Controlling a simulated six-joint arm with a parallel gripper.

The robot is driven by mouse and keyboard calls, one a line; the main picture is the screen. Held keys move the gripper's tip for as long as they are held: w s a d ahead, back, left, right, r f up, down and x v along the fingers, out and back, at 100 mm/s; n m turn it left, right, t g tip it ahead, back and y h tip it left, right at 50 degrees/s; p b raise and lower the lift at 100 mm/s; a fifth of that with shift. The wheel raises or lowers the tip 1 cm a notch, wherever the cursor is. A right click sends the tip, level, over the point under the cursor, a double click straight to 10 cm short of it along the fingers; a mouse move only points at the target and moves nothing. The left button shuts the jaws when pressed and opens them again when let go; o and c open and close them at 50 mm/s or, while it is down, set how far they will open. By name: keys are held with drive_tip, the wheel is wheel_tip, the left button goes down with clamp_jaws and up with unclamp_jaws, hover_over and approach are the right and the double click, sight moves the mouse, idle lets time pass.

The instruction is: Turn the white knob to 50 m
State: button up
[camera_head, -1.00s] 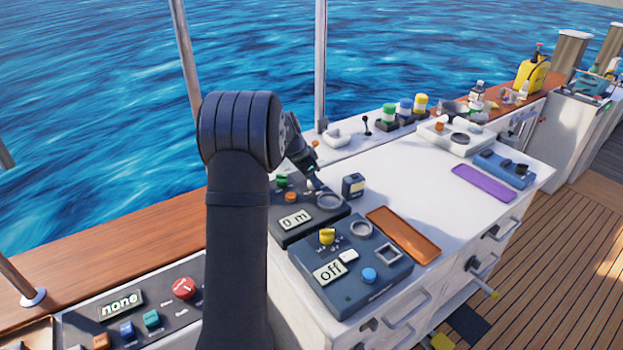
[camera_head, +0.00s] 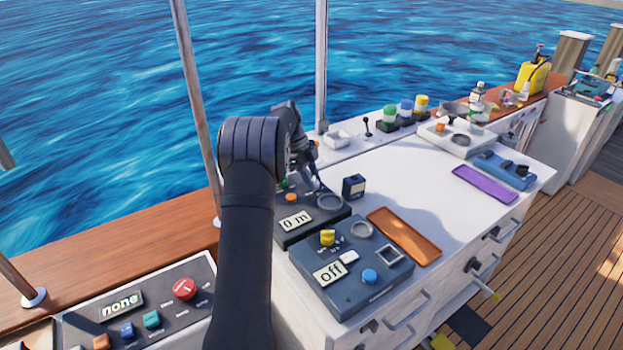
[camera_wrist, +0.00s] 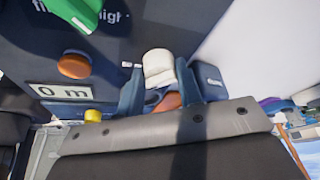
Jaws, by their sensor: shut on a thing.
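The white knob (camera_wrist: 157,66) sits on a dark panel (camera_wrist: 105,25) and shows between the two blue fingers of my gripper (camera_wrist: 160,80) in the wrist view. The fingers are shut on it from both sides. The panel's display reads "0 m" in the wrist view (camera_wrist: 60,92) and in the head view (camera_head: 295,221). In the head view my gripper (camera_head: 314,184) is down at the far part of this panel, and the white knob is mostly hidden there. An orange button (camera_wrist: 73,66) and a green control (camera_wrist: 75,12) are on the same panel.
A nearer blue panel (camera_head: 345,295) has a yellow knob (camera_head: 328,237), a blue button (camera_head: 369,276) and a display reading "off". A small dark box (camera_head: 354,187) stands just right of my gripper. An orange tray (camera_head: 404,234) lies further right. The white top (camera_head: 430,180) beyond is mostly clear.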

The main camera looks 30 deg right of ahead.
drive_tip(key=shift+d+m+y, duration=0.1)
drive_tip(key=shift+m+y, duration=0.5)
drive_tip(key=shift+m, duration=1)
drive_tip(key=o, duration=0.9)
drive_tip(key=shift+o, duration=0.2)
drive_tip(key=shift+w, duration=0.1)
drive_tip(key=v, duration=1.2)
drive_tip(key=shift+w+f, duration=0.1)
drive_tip(key=shift+f, duration=0.1)
